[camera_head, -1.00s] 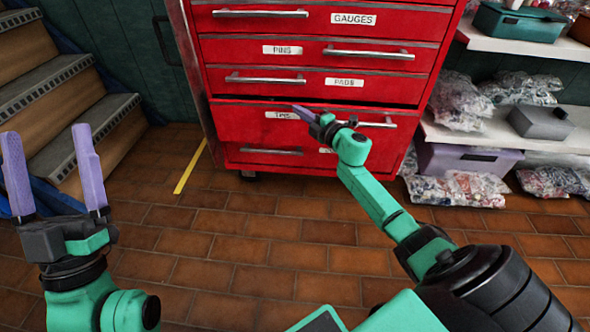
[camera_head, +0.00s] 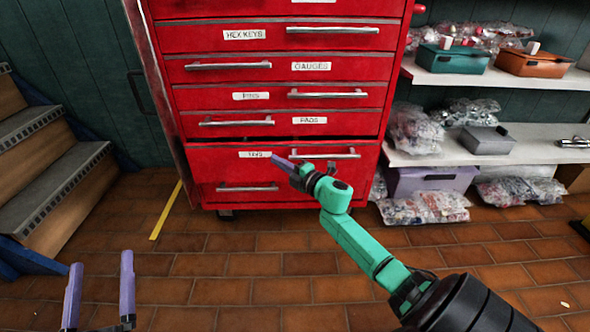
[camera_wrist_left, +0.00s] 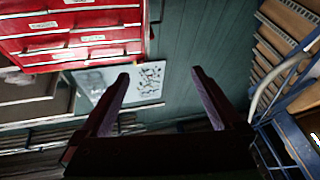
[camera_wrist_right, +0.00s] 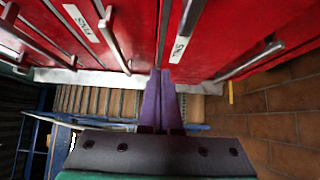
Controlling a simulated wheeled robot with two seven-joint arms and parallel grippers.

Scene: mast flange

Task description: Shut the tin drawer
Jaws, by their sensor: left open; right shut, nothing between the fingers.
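The red tool cabinet has a low drawer (camera_head: 225,164) whose small white label seems to read TINS. It stands slightly proud of the cabinet, with a dark gap along its top edge. My right gripper (camera_head: 276,157) is shut and empty, its purple fingertips at the drawer front just right of the label. Whether they touch it I cannot tell. In the right wrist view the shut fingers (camera_wrist_right: 162,75) point at the red fronts beside the label (camera_wrist_right: 179,48). My left gripper (camera_head: 100,270) is open and empty at the lower left, away from the cabinet.
Drawers labelled PADS, PINS and GAUGES sit above and look shut. Wooden steps (camera_head: 55,180) stand at the left. White shelves (camera_head: 530,145) at the right hold bins and bagged parts. A yellow strip (camera_head: 166,210) marks the tiled floor, which is clear before the cabinet.

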